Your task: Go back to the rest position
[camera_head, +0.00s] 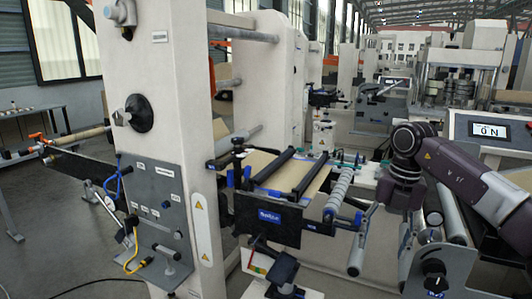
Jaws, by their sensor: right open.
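My right arm comes in from the right edge. It bends at a dark joint and points down, with my right gripper (393,222) at its lower end. The gripper hangs in front of the machine, right of the guide rollers. It is open and I see nothing held in it. The metal parts around its fingertips make the tips hard to pick out, and I cannot tell whether they touch anything. My left gripper is not in view.
A white machine frame (165,75) stands at left centre. Its web unit has black bars, brown kraft web (262,165) and a ribbed roller (337,192). Metal rollers (448,212) lie close by the gripper. Open floor shows at lower left.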

